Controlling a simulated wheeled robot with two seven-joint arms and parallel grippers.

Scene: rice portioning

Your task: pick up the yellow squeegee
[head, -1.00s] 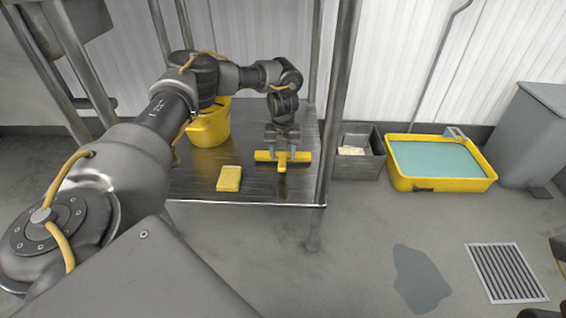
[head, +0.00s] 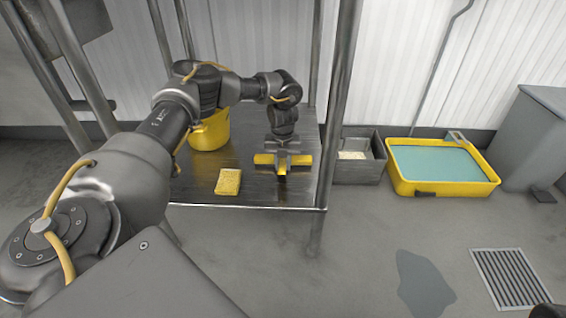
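The yellow squeegee (head: 265,161) is on the metal table, below and partly behind my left gripper. Both ends of its head show, one on each side of the gripper, and a short yellow piece shows below. My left gripper (head: 283,161) points down over the squeegee's middle and hides it. The fingertips do not show clearly, so I cannot tell whether they are closed on it. My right gripper is not in view.
A yellow sponge (head: 228,182) and a yellow bucket (head: 211,133) are on the metal table (head: 265,196). Metal posts (head: 337,95) rise at its sides. A grey bin (head: 359,172) and a yellow tray of bluish liquid (head: 402,186) stand on the floor to the right.

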